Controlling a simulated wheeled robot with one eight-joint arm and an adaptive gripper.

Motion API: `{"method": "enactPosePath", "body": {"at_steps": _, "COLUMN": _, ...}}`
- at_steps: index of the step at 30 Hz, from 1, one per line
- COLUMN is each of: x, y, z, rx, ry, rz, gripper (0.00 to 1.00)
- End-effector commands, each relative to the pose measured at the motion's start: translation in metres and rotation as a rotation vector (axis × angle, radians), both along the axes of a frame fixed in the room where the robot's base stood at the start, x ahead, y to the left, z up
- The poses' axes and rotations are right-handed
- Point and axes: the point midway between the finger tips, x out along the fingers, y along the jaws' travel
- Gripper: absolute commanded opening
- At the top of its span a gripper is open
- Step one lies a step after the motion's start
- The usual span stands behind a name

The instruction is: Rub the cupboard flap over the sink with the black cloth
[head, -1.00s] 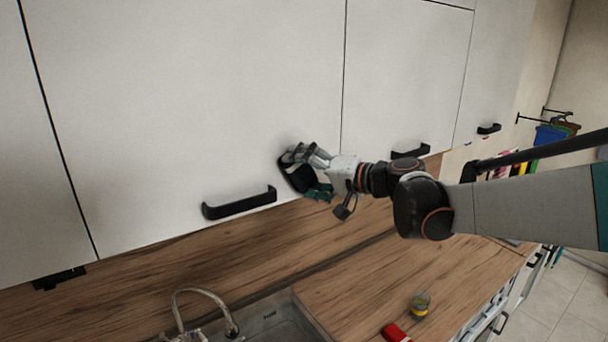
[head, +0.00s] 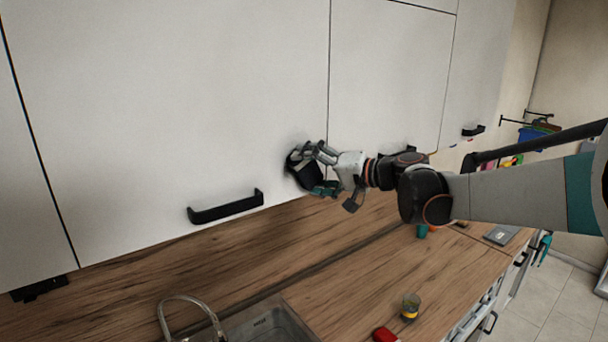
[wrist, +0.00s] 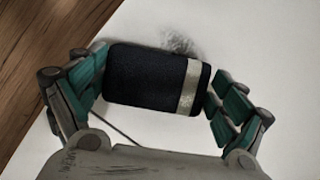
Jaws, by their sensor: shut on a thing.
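The cupboard flap (head: 170,110) over the sink (head: 262,325) is a large white door with a black bar handle (head: 226,207) low on it. My gripper (head: 312,172) is at the flap's lower right corner, right of the handle. It is shut on the black cloth (wrist: 150,78), a dark folded pad with a pale band at one end. The cloth (head: 294,166) is at the white surface; whether it presses on it I cannot tell. In the wrist view, a grey smudge (wrist: 181,42) shows on the white surface just beyond the cloth.
A wood splashback (head: 140,277) and worktop (head: 370,275) lie below. A curved tap (head: 190,301) stands at the sink. A glass with yellow in it (head: 410,306) and a red item (head: 385,334) stand on the worktop. Another handled white door (head: 385,80) adjoins on the right.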

Motion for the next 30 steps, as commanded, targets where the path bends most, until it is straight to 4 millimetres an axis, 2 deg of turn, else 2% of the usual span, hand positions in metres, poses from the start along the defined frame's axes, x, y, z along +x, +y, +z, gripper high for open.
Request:
{"method": "enactPosePath", "body": {"at_steps": 5, "x": 0.008, "y": -0.01, "z": 0.0, "rx": 0.0, "ry": 0.0, "rz": -0.001, "gripper": 0.64}}
{"method": "enactPosePath", "body": {"at_steps": 12, "x": 0.008, "y": -0.01, "z": 0.0, "rx": 0.001, "ry": 0.0, "rz": 0.0, "gripper": 0.64}}
{"method": "enactPosePath", "body": {"at_steps": 30, "x": -0.012, "y": 0.02, "z": 0.0, "rx": 0.001, "ry": 0.001, "rz": 0.001, "gripper": 0.64}}
